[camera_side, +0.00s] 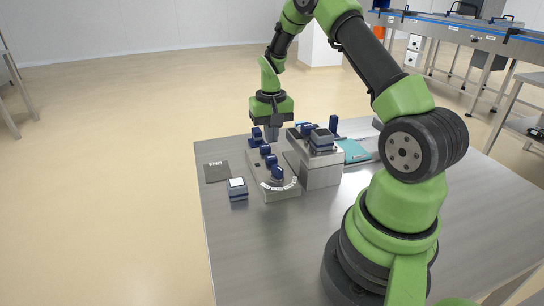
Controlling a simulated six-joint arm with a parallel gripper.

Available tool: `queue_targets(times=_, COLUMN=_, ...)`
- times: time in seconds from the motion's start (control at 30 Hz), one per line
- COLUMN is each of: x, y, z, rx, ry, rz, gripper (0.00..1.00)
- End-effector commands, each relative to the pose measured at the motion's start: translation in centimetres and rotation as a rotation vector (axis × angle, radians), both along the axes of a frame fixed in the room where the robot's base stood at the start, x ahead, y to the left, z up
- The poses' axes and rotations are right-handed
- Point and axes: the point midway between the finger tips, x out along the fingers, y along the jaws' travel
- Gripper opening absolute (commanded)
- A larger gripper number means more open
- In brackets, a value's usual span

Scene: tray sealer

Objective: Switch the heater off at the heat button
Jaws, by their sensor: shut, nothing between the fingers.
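The tray sealer stands at the middle of the metal table. It has a long low grey panel (284,192) with several dark blue knobs or buttons along it and a taller grey block (321,176) beside it on the right. Which of the blue controls is the heat button is too small to tell. My gripper (272,138) points down over the far end of the panel, close to the blue controls there. Its fingers are shut and empty. Whether they touch a control cannot be made out.
A dark flat pad (216,172) and a small blue-grey box with a white top (237,189) lie left of the panel. A stacked blue-grey piece (321,141) sits on the block. A teal sheet (354,151) lies to its right. The table's (245,260) front left is clear.

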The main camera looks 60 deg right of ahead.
Motion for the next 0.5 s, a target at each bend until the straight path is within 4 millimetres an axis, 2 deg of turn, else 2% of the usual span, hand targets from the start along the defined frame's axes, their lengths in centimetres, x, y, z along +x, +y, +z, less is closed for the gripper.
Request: queue_targets(times=0.5, x=0.0, y=0.0, z=5.6, rx=-0.002, ry=-0.002, rz=0.001, gripper=0.0)
